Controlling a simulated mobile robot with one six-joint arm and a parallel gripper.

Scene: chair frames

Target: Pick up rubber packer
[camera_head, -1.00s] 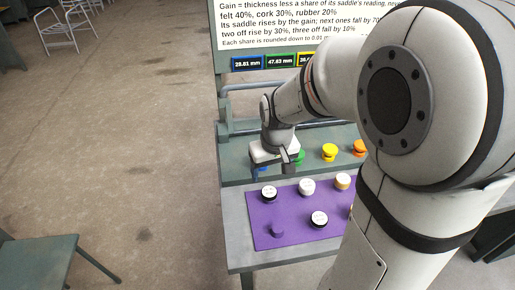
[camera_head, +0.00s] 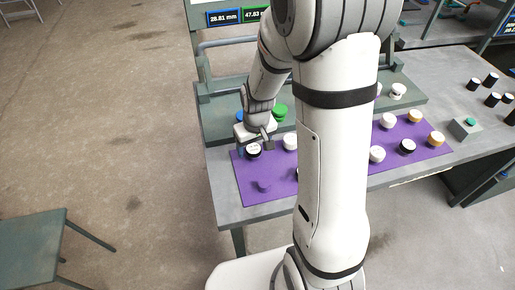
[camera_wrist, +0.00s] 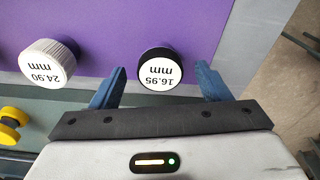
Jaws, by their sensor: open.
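A black-sided packer with a white top marked 16.95 mm lies on the purple mat (camera_head: 250,190), at its back left corner; the black packer shows in the head view (camera_head: 253,151) and in the wrist view (camera_wrist: 159,70). My gripper (camera_wrist: 160,78) is open, with a blue finger on either side of this packer and visible gaps between. In the head view my gripper (camera_head: 256,141) is just behind it. Another black packer (camera_head: 407,146) stands farther right on the mat. My arm hides part of the mat.
A white packer marked 24.90 mm (camera_wrist: 48,63) stands beside the left finger. White packers (camera_head: 377,154) and tan ones (camera_head: 436,138) share the mat. A green piece (camera_head: 281,111) sits on the raised stand behind. A grey block with a green button (camera_head: 464,128) is right of the mat.

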